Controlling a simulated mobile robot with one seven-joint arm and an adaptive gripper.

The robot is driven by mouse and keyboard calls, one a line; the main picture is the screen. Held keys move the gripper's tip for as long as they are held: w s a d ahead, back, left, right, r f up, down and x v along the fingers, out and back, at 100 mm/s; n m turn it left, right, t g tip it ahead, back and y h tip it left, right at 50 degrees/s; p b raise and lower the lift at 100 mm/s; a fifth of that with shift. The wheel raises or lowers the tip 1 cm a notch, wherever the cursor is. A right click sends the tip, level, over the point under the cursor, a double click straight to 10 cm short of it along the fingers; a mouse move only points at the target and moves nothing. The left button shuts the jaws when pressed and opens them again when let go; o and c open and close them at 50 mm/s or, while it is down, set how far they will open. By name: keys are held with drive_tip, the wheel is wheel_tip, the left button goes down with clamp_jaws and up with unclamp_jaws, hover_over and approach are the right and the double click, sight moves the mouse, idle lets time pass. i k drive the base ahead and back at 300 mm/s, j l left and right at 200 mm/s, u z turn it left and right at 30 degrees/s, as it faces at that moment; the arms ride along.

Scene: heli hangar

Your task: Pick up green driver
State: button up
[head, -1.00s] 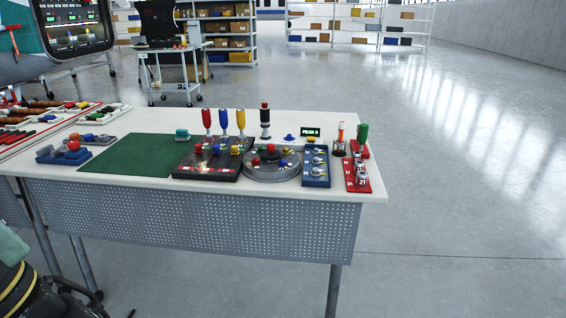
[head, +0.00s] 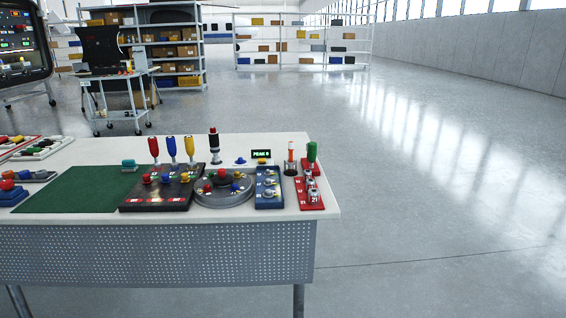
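The green driver (head: 312,152) stands upright with its green handle on top, in the head view. It is at the back of a red block (head: 310,198) with numbered sockets, near the table's right end. Its lower part is thin and hard to make out. My gripper is not in the head view.
The white table (head: 90,152) also carries a green mat (head: 75,190), a dark tray (head: 157,199), a round grey tray (head: 223,196) and a blue block (head: 268,199). Red, blue (head: 172,150) and yellow drivers stand behind the dark tray. The floor (head: 440,180) right of the table is clear.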

sight(312, 150)
drive_tip(key=i+j+z, duration=0.5)
drive_tip(key=i+j, duration=0.1)
drive_tip(key=j, duration=0.6)
drive_tip(key=i+j+z, duration=0.1)
drive_tip(key=j+z, duration=0.5)
drive_tip(key=j, duration=0.25)
drive_tip(key=z, duration=0.9)
drive_tip(key=i+j, duration=0.65)
drive_tip(key=i, duration=0.25)
